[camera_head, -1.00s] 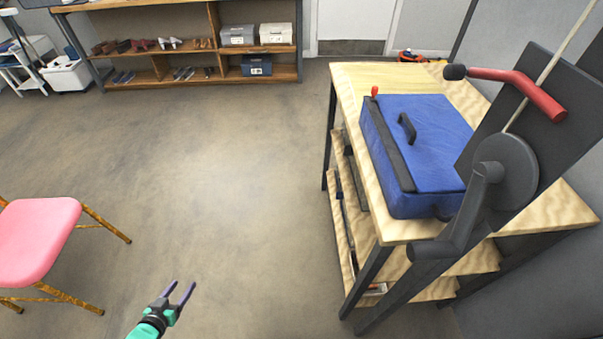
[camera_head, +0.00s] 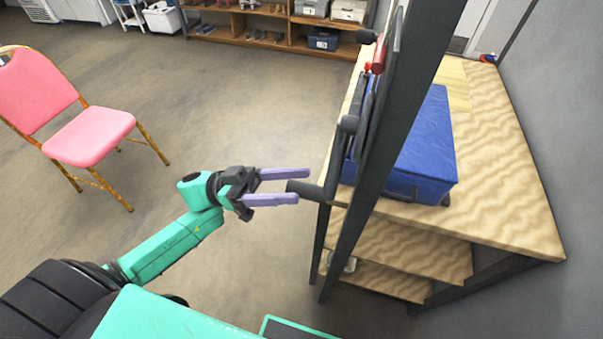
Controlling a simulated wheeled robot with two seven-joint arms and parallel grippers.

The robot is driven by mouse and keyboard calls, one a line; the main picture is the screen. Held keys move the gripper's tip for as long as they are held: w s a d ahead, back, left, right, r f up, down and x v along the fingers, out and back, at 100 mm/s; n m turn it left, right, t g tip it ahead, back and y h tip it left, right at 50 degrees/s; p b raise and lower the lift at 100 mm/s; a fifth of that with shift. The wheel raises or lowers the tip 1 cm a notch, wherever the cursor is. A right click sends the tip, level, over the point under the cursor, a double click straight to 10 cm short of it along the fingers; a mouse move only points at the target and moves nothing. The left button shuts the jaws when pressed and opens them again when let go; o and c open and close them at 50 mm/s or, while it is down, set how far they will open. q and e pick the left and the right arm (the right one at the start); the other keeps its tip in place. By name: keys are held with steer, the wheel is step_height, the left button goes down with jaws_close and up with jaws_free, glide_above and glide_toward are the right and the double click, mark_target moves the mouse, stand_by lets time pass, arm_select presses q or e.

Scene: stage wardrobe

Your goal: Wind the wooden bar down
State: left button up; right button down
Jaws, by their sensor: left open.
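The wooden bar is not in view. A dark winch crank (camera_head: 335,152) is mounted on a dark upright post (camera_head: 385,140), seen nearly edge-on. The crank's arm hangs down, and its dark grip (camera_head: 306,189) sticks out to the left at the lower end. My left gripper (camera_head: 302,185) is open, its two purple fingers pointing right. The grip's end appears between the fingertips; I cannot tell whether they touch it. A red-handled lever (camera_head: 378,56) sits higher on the post. My right gripper is not in view.
A wooden table (camera_head: 500,170) with lower shelves stands behind the post, carrying a blue case (camera_head: 425,145). A pink chair (camera_head: 90,137) stands at left. A shoe shelf (camera_head: 270,42) is at the back. The floor between is clear.

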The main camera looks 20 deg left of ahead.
mark_target(306, 186)
arm_select(q)
steer(key=x, duration=0.3)
steer(key=shift+d, duration=0.35)
steer(key=shift+a+f, duration=0.1)
steer(key=shift+a, duration=0.1)
steer(key=shift+s, duration=0.15)
jaws_close()
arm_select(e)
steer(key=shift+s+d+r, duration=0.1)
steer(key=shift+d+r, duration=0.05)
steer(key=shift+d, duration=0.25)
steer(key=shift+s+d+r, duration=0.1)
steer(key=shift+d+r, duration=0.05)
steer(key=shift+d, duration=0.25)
arm_select(q)
steer(key=shift+w+a+r, duration=0.1)
steer(key=shift+w+r, duration=0.15)
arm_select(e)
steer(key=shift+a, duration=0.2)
